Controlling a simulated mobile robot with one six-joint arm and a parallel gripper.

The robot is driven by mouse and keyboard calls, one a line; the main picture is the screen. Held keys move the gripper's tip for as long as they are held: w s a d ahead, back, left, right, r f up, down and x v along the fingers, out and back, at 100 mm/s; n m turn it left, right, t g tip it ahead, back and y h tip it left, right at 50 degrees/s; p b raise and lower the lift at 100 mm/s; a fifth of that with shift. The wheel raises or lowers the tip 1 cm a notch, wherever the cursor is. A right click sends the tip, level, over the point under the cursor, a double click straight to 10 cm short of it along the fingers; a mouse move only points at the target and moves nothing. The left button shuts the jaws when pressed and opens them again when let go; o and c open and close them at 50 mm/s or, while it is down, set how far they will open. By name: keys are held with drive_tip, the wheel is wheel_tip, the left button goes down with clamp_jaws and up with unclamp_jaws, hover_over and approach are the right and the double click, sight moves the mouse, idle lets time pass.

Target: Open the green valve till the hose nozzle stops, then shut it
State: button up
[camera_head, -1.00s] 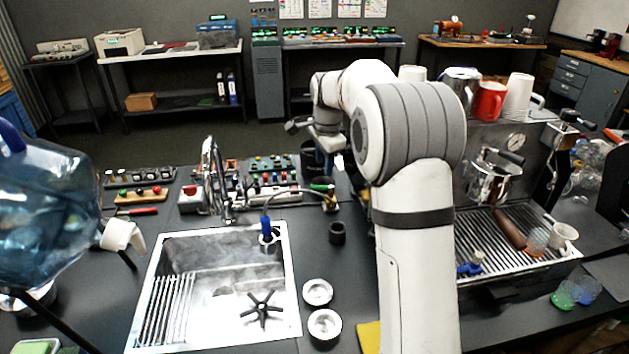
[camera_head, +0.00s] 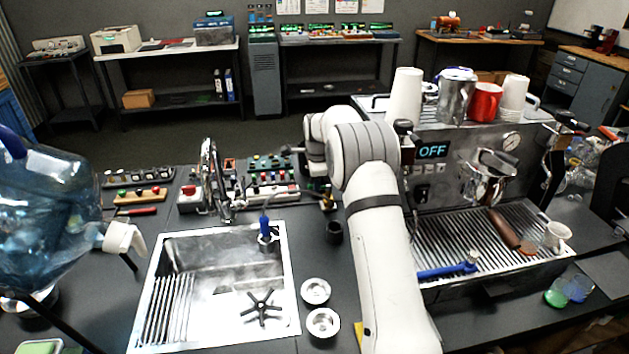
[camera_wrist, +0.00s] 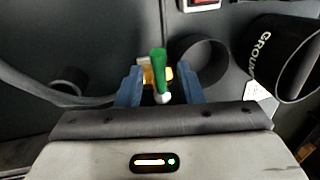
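The green valve handle (camera_wrist: 158,66) stands between the two blue fingers of my gripper (camera_wrist: 159,88) in the wrist view, with a visible gap on each side. The fingers are open. A brass valve body (camera_wrist: 147,75) shows behind the handle, and its brass fitting (camera_head: 328,201) shows beside my arm in the head view. My arm hides the gripper there. The blue hose nozzle (camera_head: 265,228) stands upright at the back right corner of the sink (camera_head: 287,265). I cannot tell whether it is moving or spraying.
A black ring (camera_wrist: 200,60) and a dark cup (camera_wrist: 285,58) stand right of the valve in the wrist view. The espresso machine (camera_head: 450,165), its display reading OFF, stands right of my arm. A large blue bottle (camera_head: 50,210) is at the left.

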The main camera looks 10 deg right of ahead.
drive_tip(key=shift+f, duration=0.35)
clamp_jaws()
drive_tip(key=shift+a, duration=0.1)
idle(0.3)
